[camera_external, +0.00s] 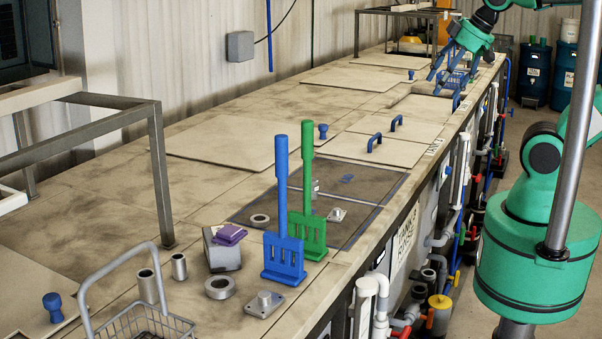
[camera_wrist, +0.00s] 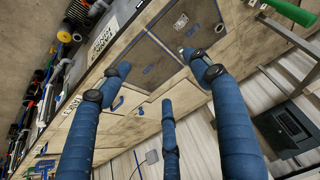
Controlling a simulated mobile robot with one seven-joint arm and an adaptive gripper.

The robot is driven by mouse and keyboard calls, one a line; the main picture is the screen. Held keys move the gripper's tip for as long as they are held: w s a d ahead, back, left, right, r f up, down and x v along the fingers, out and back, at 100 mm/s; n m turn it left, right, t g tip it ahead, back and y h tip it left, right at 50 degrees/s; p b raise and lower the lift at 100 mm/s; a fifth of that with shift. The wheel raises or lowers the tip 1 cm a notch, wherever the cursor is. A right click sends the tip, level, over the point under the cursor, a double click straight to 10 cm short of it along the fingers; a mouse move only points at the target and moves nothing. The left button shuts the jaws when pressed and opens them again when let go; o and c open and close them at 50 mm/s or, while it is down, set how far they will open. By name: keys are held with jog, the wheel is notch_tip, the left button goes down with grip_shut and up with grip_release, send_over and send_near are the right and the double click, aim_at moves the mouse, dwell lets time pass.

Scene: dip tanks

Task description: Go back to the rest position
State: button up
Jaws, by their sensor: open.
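My gripper (camera_external: 440,75) is over the far end of the long bench (camera_external: 240,100) in the external view, with its blue fingers hanging below a green wrist. In the wrist view my gripper (camera_wrist: 160,75) shows three blue fingers spread apart. It is open, and nothing is seen held between them. The external view does not show clearly how high the fingertips are above the bench.
A blue paddle (camera_external: 284,258) and a green paddle (camera_external: 312,235) stand upright by a dark panel (camera_external: 255,205). A wire basket (camera_external: 130,325) and metal parts are at the near end. A metal frame (camera_external: 160,180) rises at left. Pipes (camera_external: 440,240) line the bench's right side.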

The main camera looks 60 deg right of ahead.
notch_tip(320, 180, down, 17)
jog(key=b, duration=1.6)
